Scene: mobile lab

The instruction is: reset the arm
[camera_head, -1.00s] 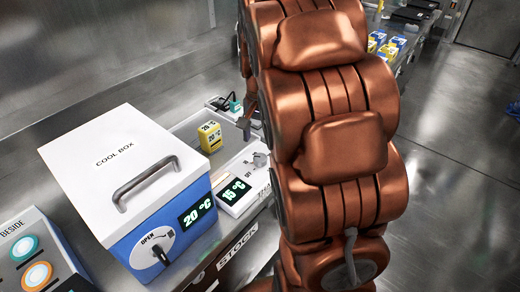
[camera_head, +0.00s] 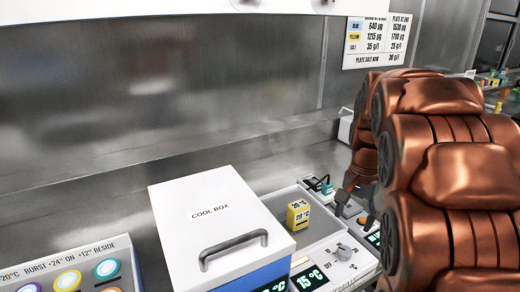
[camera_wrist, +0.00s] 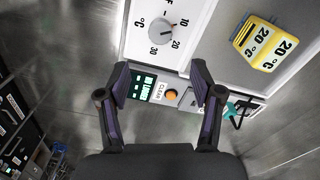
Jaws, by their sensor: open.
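My copper-coloured arm (camera_head: 445,170) fills the right side of the head view. My gripper (camera_wrist: 160,88) shows in the wrist view with its two dark fingers apart and nothing between them. In the head view the gripper (camera_head: 360,190) is partly hidden by the arm. It hangs over the bench to the right of the yellow block. In the wrist view a small panel with an orange button (camera_wrist: 171,94) lies beyond the fingers.
A white and blue cool box (camera_head: 215,225) with a handle stands on the bench. A yellow block (camera_head: 298,214) sits in the tray of the dial unit (camera_head: 343,252). A button panel (camera_head: 70,270) is at lower left. A wall chart (camera_head: 378,38) hangs behind.

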